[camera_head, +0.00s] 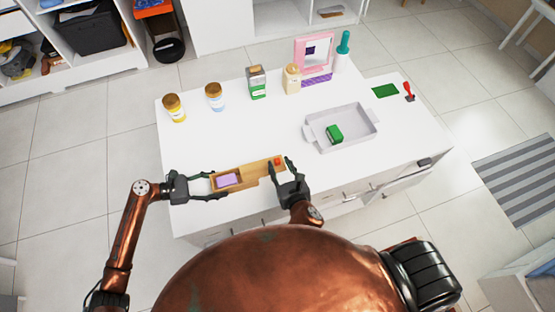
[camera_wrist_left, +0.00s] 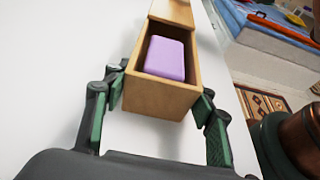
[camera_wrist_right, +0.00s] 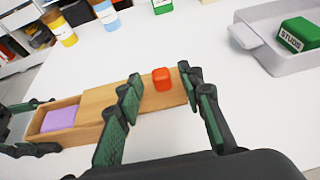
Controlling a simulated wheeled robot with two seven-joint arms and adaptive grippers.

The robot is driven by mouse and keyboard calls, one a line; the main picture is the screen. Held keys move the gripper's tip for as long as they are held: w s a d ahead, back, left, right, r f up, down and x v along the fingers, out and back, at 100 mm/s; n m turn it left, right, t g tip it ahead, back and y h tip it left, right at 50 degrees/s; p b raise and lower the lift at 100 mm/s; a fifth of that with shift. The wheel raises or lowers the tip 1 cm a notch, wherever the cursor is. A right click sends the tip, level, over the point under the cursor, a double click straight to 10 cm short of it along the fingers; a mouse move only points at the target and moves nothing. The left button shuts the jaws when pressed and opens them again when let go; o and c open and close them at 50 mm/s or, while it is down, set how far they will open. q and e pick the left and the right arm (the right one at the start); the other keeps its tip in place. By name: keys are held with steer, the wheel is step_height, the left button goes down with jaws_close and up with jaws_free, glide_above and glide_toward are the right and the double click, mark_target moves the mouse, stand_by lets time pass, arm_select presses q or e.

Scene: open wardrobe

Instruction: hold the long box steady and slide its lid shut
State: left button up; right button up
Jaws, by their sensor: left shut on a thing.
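The long wooden box (camera_head: 246,178) lies on the white table near its front edge. Its left end is uncovered and shows a lilac block (camera_head: 228,180) inside; the block also shows in the left wrist view (camera_wrist_left: 165,58). The wooden lid (camera_wrist_right: 112,95) covers the box's right part and carries a red knob (camera_wrist_right: 161,79). My left gripper (camera_head: 216,185) is shut on the box's left end, one finger on each side wall. My right gripper (camera_head: 281,167) is open at the lid's right end. Its fingers stand apart with the knob between and just beyond their tips; contact cannot be told.
A grey tray (camera_head: 361,138) holding a green box (camera_head: 334,133) stands to the right. Jars (camera_head: 174,108), bottles and a pink-framed mirror (camera_head: 313,54) stand along the back. A red-handled stamp (camera_head: 409,91) is at the far right. The table between box and jars is clear.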

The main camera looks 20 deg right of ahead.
mark_target(278, 162)
steer(key=shift+x, duration=1.65)
steer(key=shift+c, duration=0.5)
jaws_close()
